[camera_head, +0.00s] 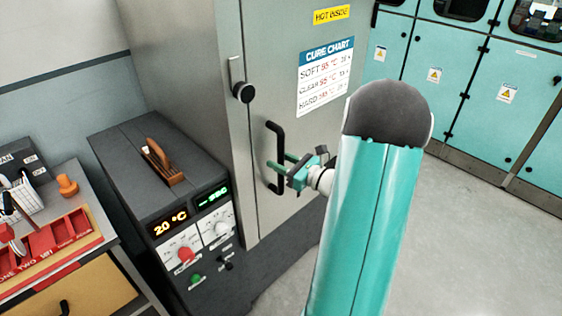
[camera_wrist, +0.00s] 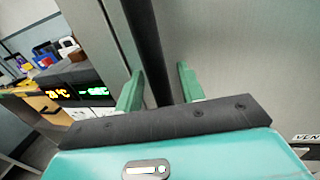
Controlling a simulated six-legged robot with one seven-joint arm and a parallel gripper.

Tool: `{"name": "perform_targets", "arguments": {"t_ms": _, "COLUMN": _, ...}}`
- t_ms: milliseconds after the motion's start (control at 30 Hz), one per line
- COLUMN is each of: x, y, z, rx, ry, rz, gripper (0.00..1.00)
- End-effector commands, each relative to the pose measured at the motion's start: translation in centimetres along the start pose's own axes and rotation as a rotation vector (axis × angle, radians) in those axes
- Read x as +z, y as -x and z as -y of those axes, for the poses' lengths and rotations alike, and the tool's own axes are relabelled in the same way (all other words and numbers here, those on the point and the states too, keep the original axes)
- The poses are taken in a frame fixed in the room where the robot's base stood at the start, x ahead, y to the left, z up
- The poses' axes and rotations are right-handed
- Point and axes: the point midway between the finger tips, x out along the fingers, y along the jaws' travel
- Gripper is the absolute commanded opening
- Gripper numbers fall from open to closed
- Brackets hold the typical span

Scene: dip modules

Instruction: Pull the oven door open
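The oven door (camera_head: 300,120) is a tall grey metal panel with a yellow "HOT INSIDE" label and a cure chart on it. It looks closed against the frame. Its black bar handle (camera_head: 277,150) stands upright near the door's left edge. My gripper (camera_head: 280,174) is at the lower half of the handle. In the wrist view the handle (camera_wrist: 150,50) runs between my two teal fingers (camera_wrist: 158,85). The fingers are apart, with a visible gap on the right side of the bar. A round black latch knob (camera_head: 243,92) sits at the door's left edge, above the handle.
A dark control box (camera_head: 150,190) with "20 °C" and green displays stands left of the oven. A bench (camera_head: 105,245) with a red tray (camera_head: 62,240) is at far left. Teal cabinets (camera_head: 470,75) line the back right. The grey floor (camera_head: 480,240) at right is clear.

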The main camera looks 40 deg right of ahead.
Motion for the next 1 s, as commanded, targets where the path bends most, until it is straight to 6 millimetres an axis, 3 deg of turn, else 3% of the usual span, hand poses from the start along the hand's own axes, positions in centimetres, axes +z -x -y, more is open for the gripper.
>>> {"name": "perform_targets", "arguments": {"t_ms": 167, "x": 0.0, "y": 0.01, "z": 0.01, "rx": 0.0, "ry": 0.0, "rz": 0.0, "gripper": 0.39}}
{"name": "perform_targets", "arguments": {"t_ms": 367, "x": 0.0, "y": 0.03, "z": 0.01, "rx": 0.0, "ry": 0.0, "rz": 0.0, "gripper": 0.02}}
{"name": "perform_targets", "arguments": {"t_ms": 400, "x": 0.0, "y": 0.03, "z": 0.01, "rx": 0.0, "ry": 0.0, "rz": 0.0, "gripper": 0.0}}
{"name": "perform_targets", "arguments": {"t_ms": 1000, "x": 0.0, "y": 0.25, "z": -0.04, "rx": 0.028, "ry": 0.0, "rz": 0.0, "gripper": 0.0}}
